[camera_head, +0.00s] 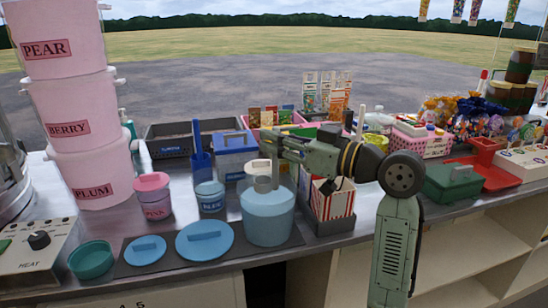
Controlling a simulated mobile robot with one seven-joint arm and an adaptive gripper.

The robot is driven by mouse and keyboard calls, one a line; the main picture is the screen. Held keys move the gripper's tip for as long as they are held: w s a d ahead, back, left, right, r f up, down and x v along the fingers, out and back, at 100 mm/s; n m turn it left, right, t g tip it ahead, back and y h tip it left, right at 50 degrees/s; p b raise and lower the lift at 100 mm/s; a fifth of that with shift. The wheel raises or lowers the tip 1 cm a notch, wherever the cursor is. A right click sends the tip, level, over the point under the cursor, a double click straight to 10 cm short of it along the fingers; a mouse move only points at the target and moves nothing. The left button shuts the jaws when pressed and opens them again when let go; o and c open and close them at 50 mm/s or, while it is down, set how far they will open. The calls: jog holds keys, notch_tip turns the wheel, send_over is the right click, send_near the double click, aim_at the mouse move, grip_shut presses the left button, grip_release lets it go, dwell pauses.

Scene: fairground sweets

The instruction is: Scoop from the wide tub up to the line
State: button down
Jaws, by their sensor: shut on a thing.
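The wide tub (267,222) is light blue and stands upright on a dark mat on the counter. Its blue lid (205,240) lies flat to the left of it. My gripper (270,152) is above the tub, reaching in from the right, and is shut on a pale scoop (261,168). The scoop's lower part goes down into the tub's mouth and is hidden. The tub's contents and any fill line cannot be made out.
A smaller blue lid (145,250) and a teal bowl (92,260) lie further left. A pink tub (154,196) and a blue tub (210,196) stand behind the lids. A red-striped carton (332,199) is close on the right. Stacked pink buckets (78,120) stand far left.

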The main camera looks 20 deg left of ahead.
aim_at(276, 128)
jog(key=shift+f, duration=0.15)
dwell(0.4)
jog(key=shift+f+b, duration=1.8)
jog(key=shift+f, duration=0.3)
jog(key=shift+r, duration=0.15)
notch_tip(276, 128, up, 9)
jog(key=p, duration=0.6)
jog(key=shift+f, duration=0.3)
jog(key=shift+s+f, duration=0.1)
